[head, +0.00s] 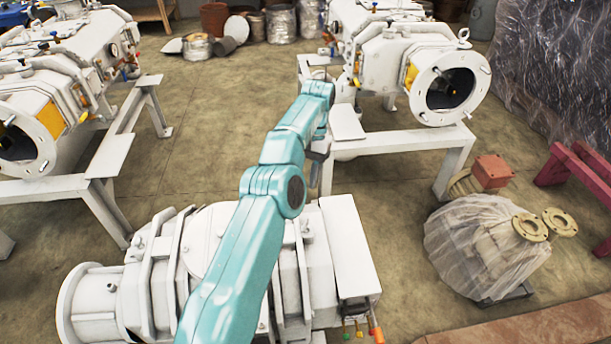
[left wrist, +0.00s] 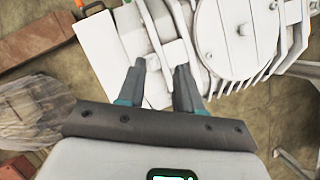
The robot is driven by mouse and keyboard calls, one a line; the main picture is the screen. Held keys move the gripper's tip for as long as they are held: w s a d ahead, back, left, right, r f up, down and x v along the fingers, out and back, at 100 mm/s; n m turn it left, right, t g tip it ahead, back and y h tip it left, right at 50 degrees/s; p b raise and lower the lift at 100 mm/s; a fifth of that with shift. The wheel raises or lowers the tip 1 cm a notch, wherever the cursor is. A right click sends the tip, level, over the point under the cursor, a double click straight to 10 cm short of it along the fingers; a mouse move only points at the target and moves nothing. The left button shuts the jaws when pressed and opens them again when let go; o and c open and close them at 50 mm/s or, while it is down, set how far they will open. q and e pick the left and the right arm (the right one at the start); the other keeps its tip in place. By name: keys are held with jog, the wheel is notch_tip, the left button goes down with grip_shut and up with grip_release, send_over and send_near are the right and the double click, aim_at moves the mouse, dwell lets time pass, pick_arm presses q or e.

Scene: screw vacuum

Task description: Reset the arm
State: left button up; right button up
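My left arm (head: 243,235) is teal and reaches up from the bottom middle of the head view over a white vacuum machine (head: 95,305). Its far end bends down, and my left gripper (head: 316,162) is partly hidden behind the arm there. In the left wrist view my left gripper (left wrist: 160,68) has its two dark fingers apart with nothing held between them. Behind the fingers is the white machine (left wrist: 235,40) with a round lid and ribs. My right gripper is not in view.
White machines stand on frames at the back left (head: 60,80) and back right (head: 420,80). A plastic-wrapped object with flanges (head: 480,250) sits at the right, near a red stand (head: 575,170). Drums (head: 215,20) line the back. The middle floor is clear.

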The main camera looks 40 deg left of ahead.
pick_arm(q)
jog(key=w+d+f+m+t, duration=0.1)
jog(key=w+d+f+m, duration=0.15)
jog(key=d+f, duration=0.85)
jog(key=s+d+f+t+h, duration=0.2)
jog(key=s+d+f, duration=0.7)
jog(key=d+f, duration=0.4)
jog(key=s+d+t, duration=0.1)
jog(key=s+d, duration=0.3)
jog(key=s, duration=0.3)
jog(key=s+d, duration=0.3)
jog(key=s, duration=0.5)
notch_tip(320, 180, up, 13)
jog(key=s+p, duration=0.1)
jog(key=p, duration=1.1)
jog(key=shift+d+f+t, duration=0.15)
jog(key=shift+d+t, duration=0.15)
